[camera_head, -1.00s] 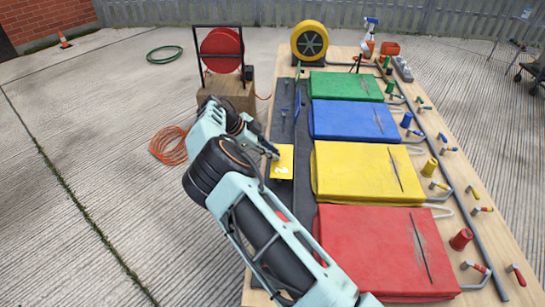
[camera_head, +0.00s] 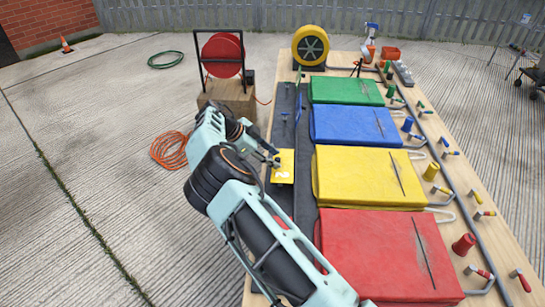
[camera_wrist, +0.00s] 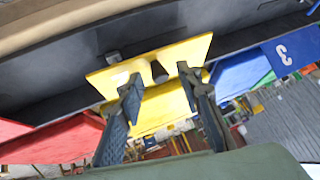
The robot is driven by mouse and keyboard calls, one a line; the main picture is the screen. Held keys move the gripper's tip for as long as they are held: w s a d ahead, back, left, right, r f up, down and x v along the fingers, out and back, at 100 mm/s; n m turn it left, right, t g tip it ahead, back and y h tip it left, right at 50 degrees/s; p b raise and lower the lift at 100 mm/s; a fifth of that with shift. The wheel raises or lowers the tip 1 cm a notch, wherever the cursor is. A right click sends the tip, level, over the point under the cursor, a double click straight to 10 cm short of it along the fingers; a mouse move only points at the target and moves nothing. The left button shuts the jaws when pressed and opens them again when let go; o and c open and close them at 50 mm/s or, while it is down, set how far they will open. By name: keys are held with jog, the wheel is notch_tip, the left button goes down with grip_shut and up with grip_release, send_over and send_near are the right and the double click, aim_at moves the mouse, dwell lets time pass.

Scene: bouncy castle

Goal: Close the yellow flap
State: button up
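The yellow flap (camera_head: 283,168) is a small plate marked "2". It stands out from the dark channel along the table's left side, left of the yellow cushion (camera_head: 365,176). In the wrist view the flap (camera_wrist: 110,80) spans the upper middle, tilted. My gripper (camera_head: 273,157) is at the flap's left edge in the head view. In the wrist view its two fingers (camera_wrist: 160,80) are apart, with their tips at the flap's face or edge. A small dark knob shows between the tips. I cannot tell whether the fingers touch the flap.
A blue flap marked "3" (camera_wrist: 285,50) stands beyond the yellow one. Red (camera_head: 385,255), blue (camera_head: 355,125) and green (camera_head: 345,90) cushions line the table. Cups and valve handles run along its right side. A red hose reel (camera_head: 222,55) stands left of the table.

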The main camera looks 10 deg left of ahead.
jog(key=shift+a, duration=0.1)
jog(key=v, duration=1.2)
